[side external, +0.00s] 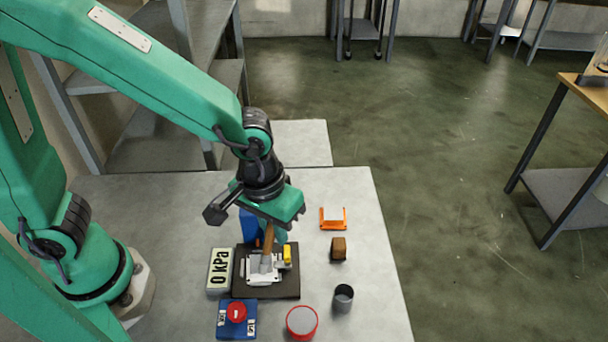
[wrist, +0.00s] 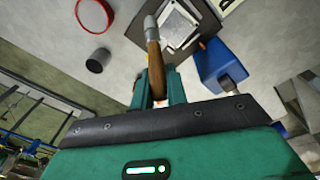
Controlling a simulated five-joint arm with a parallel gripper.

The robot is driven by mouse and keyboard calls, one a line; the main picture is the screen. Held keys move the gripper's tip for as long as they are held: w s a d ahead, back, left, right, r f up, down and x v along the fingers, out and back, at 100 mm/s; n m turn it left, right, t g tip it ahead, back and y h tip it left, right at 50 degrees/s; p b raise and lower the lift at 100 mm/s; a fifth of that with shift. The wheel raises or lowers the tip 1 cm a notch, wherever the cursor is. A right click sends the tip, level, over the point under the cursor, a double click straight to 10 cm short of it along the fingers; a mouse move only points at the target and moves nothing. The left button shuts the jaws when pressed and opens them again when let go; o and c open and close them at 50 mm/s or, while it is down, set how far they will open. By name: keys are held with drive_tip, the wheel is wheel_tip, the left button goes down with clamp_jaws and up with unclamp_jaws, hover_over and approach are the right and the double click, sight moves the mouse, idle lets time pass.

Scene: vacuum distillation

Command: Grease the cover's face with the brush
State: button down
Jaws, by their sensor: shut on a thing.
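My gripper (wrist: 158,86) is shut on a brush (wrist: 154,65) by its wooden handle. In the side view the brush (side external: 268,241) points down from my gripper (side external: 274,230). Its head is over a pale metal piece (side external: 255,271) on a dark square base (side external: 286,292). This pale piece also shows in the wrist view (wrist: 180,28), beside the brush head; it may be the cover. I cannot tell whether the bristles touch it. A red-rimmed round piece with a grey face (side external: 302,322) lies at the table's front; it also shows in the wrist view (wrist: 94,15).
A 0 kPa display (side external: 219,270) stands left of the base. A blue box with a red button (side external: 237,316) is in front. A grey cup (side external: 343,298), brown block (side external: 339,248) and orange bracket (side external: 333,219) stand right. A blue container (side external: 248,224) is behind. The right table edge is clear.

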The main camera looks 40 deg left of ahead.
drive_tip(key=shift+r, duration=2.65)
